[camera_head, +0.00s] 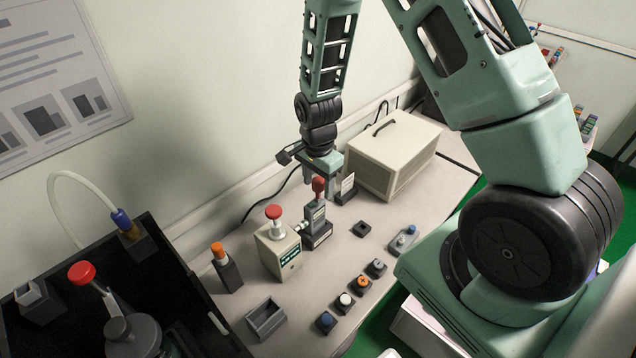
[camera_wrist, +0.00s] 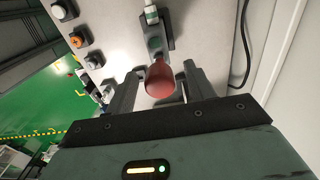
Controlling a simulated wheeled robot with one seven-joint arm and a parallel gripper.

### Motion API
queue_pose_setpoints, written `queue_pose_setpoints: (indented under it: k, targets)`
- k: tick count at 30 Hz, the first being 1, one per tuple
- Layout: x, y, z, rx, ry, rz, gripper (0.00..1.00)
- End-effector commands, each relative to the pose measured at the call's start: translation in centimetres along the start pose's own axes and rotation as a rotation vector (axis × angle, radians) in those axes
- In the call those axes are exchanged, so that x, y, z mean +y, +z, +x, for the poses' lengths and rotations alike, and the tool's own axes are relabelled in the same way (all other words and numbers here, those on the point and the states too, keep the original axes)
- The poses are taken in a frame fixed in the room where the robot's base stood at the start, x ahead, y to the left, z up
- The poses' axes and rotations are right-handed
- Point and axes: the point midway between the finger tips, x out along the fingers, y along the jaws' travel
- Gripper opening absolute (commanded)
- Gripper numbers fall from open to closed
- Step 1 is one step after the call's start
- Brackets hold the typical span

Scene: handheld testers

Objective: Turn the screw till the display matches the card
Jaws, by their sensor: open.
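A small grey handheld tester (camera_head: 314,226) stands upright in a dark base on the bench, with a red knob (camera_head: 319,185) at its top that looks like the screw. The wrist view shows the red knob (camera_wrist: 161,82) between the fingers. My gripper (camera_head: 322,172) points down just above and around the knob; its fingers (camera_wrist: 160,76) are open on both sides, and I cannot tell whether either touches it. The tester's display is too small to read. A white card (camera_head: 348,183) stands in a dark holder behind and right of the tester; its marking is unreadable.
A beige box with a red-topped knob (camera_head: 280,249) stands close left of the tester. A large cream case (camera_head: 392,157) is behind right. Several small buttons (camera_head: 345,300) line the front edge. A grey tray (camera_head: 266,318) and orange-capped block (camera_head: 226,268) are left.

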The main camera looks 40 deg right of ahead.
Motion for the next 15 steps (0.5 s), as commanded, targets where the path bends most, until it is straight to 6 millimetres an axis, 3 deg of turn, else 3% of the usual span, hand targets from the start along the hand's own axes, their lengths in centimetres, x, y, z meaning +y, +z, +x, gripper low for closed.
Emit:
queue_pose_setpoints:
  k: [6, 14, 15]
  targets:
    - [0.04, 0.0, 1.17, -0.001, 0.0, 0.002, 0.54]
    - [0.02, 0.01, 1.25, -0.001, -0.001, 0.001, 0.54]
    - [0.02, 0.01, 1.24, -0.001, 0.0, 0.001, 0.43]
